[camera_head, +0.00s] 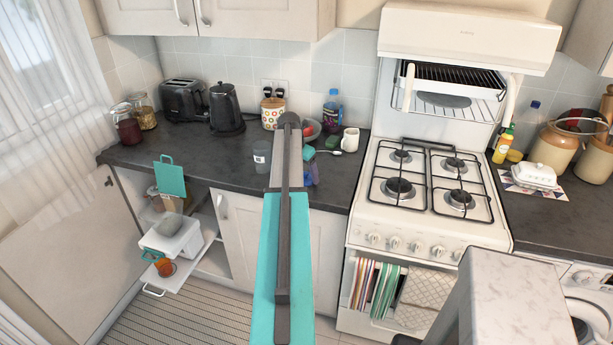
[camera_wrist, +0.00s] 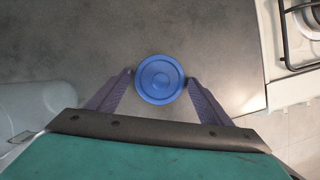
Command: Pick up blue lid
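The blue lid (camera_wrist: 159,79) is round with raised rings and shows from above in the wrist view, over the dark grey countertop (camera_wrist: 100,40). My gripper (camera_wrist: 159,77) is open, with one purple finger on the left and one on the right of the lid. The fingertips are close to its rim; I cannot tell whether they touch it or how high they are above the counter. In the head view my gripper (camera_head: 311,173) is near the counter's front edge, partly behind my arm, and the lid cannot be made out.
A translucent container (camera_wrist: 28,108) stands left of my gripper. The white stove (camera_wrist: 287,50) is close on the right. A white mug (camera_head: 350,140), a spoon (camera_head: 328,151) and a bowl (camera_head: 311,130) are behind.

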